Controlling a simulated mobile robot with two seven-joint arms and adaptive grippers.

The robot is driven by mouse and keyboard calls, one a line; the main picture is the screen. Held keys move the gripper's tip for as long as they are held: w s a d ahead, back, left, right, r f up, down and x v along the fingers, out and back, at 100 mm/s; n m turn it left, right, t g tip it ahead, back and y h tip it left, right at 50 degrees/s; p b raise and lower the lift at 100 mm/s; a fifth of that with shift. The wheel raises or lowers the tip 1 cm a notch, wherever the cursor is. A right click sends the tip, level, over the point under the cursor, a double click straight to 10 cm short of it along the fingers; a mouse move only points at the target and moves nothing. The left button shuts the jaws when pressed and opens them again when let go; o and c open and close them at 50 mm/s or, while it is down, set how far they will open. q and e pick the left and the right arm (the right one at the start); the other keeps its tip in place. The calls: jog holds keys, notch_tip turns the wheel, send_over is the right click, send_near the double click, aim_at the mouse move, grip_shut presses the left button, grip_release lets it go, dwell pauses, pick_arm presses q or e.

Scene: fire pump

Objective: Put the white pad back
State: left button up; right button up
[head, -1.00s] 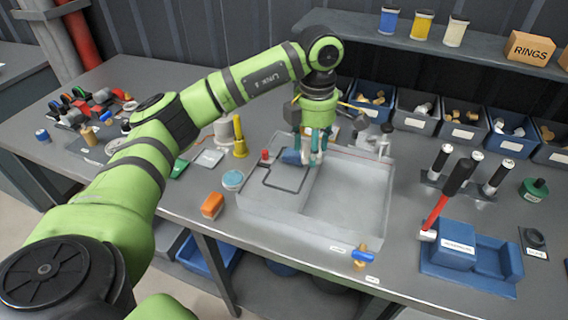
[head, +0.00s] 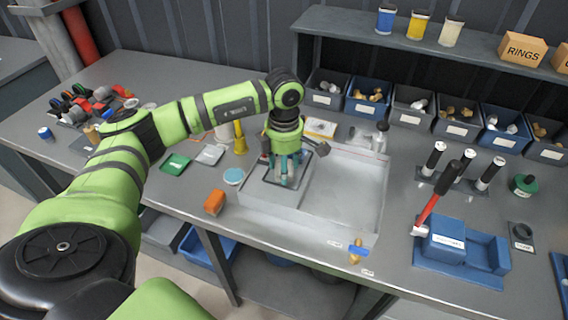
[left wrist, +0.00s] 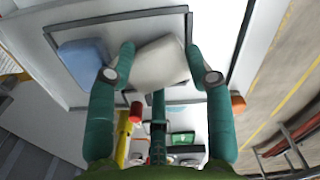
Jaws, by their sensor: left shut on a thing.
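In the head view the fingers mostly hide the pad. A blue pad (left wrist: 83,62) lies beside it, within the same dark outline, in the left wrist view. My right gripper is not in view.
A light square mat (head: 210,155), a green mat (head: 175,163), a round pale-blue item (head: 233,176), a yellow post (head: 239,138) and an orange block (head: 215,202) stand left of the tray. The tray's right basin is empty. A red-handled hammer (head: 440,195) rests at right.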

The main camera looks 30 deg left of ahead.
pick_arm(q)
jog(key=shift+f+b, duration=0.3)
jog(key=shift+f, duration=0.05)
jog(key=o, duration=1.1)
jog(key=shift+c, duration=0.2)
jog(key=shift+o, duration=0.9)
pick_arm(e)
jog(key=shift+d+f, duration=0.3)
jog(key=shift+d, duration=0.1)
pick_arm(q)
jog(key=shift+r+p, duration=0.55)
jog(key=shift+r, duration=0.05)
notch_tip(320, 180, up, 12)
jog(key=b, duration=0.4)
jog(key=shift+f, duration=0.2)
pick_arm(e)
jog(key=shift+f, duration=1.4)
